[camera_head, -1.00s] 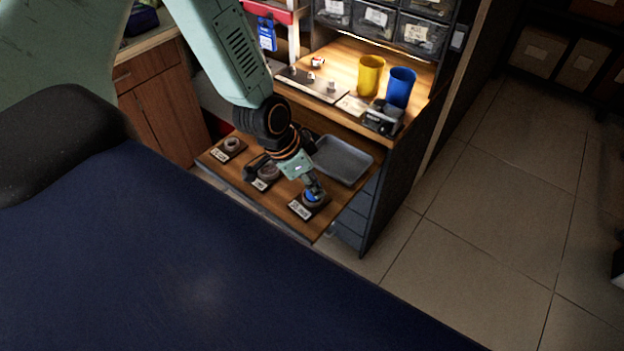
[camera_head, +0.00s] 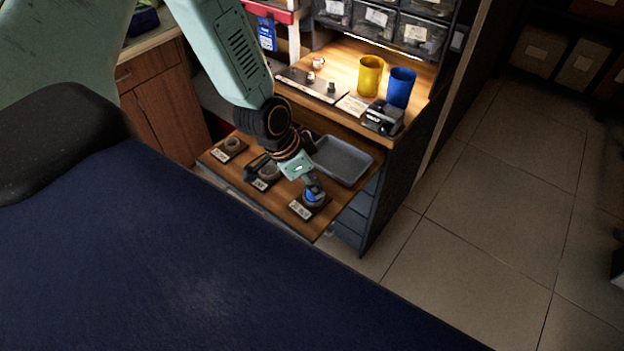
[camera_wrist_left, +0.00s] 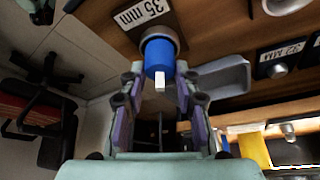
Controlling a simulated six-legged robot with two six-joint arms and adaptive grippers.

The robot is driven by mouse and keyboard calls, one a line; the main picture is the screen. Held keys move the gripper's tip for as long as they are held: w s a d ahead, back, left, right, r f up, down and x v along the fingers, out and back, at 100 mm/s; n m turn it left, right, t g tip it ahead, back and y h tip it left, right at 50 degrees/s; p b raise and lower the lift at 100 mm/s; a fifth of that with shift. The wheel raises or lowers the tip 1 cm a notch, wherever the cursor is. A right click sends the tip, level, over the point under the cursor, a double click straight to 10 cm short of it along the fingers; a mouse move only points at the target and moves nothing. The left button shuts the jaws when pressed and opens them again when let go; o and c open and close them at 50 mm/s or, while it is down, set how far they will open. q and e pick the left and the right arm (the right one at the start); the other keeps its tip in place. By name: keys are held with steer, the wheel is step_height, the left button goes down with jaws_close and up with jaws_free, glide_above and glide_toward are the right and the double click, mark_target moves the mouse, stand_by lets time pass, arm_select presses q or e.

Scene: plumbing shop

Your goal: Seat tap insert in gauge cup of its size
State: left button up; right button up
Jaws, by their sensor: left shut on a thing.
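A blue tap insert (camera_wrist_left: 159,56) with a white square tip stands at the mouth of the dark gauge cup (camera_wrist_left: 160,36) labelled 35 mm in the left wrist view. The blue insert also shows in the head view (camera_head: 314,197), at the front right cup (camera_head: 317,206) of the pull-out board. My left gripper (camera_head: 314,186) is over that cup, its fingers on either side of the insert and shut on it. How deep the insert sits is hidden. Two more gauge cups stand on the board, a middle one (camera_head: 268,171) and a far left one (camera_head: 233,144). My right gripper is not in view.
A grey tray (camera_head: 343,160) lies on the board behind the cups. On the bench above stand a yellow cup (camera_head: 370,76), a blue cup (camera_head: 401,87) and a metal plate (camera_head: 309,85) with small parts.

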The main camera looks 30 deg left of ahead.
arm_select(q)
steer(key=shift+f+b, duration=0.55)
steer(key=shift+f, duration=0.05)
steer(key=o, duration=0.8)
steer(key=shift+o, duration=0.2)
steer(key=p+v, duration=0.5)
steer(key=p, duration=0.3)
steer(key=shift+r, duration=0.25)
steer(key=p+v, duration=0.5)
steer(key=p, duration=0.3)
steer(key=shift+s+r, duration=0.15)
steer(key=shift+r, duration=0.1)
stand_by(0.7)
